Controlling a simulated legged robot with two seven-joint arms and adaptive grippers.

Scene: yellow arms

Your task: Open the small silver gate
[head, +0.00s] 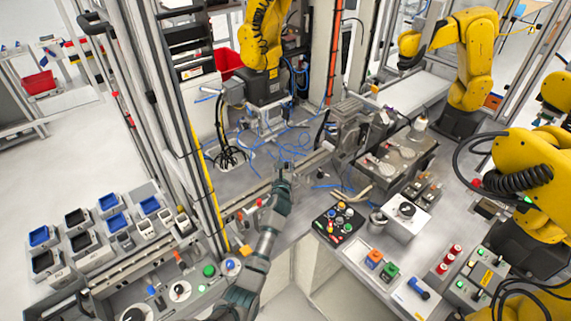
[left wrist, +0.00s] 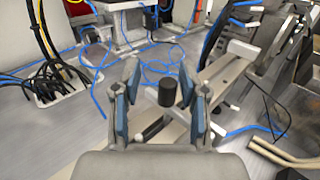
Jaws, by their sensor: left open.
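My left gripper (head: 284,166) reaches in from the bottom over the grey metal bench. In the left wrist view its two blue-padded fingers (left wrist: 158,98) are apart. A black cylindrical knob (left wrist: 167,91) shows between the fingertips; I cannot tell whether either finger touches it. Below and behind the knob are silver metal parts (left wrist: 180,128), which look like part of the small silver gate. The gate's outline is partly hidden by the fingers, and its position is unclear. In the head view my gripper covers the knob. My right gripper is not in view.
Loose blue cables (head: 258,140) lie on the bench beyond the gripper. A yellow robot arm (head: 262,40) hangs behind. A grey machine (head: 350,130) stands to the right. A yellow-edged post (head: 208,180) rises to the left.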

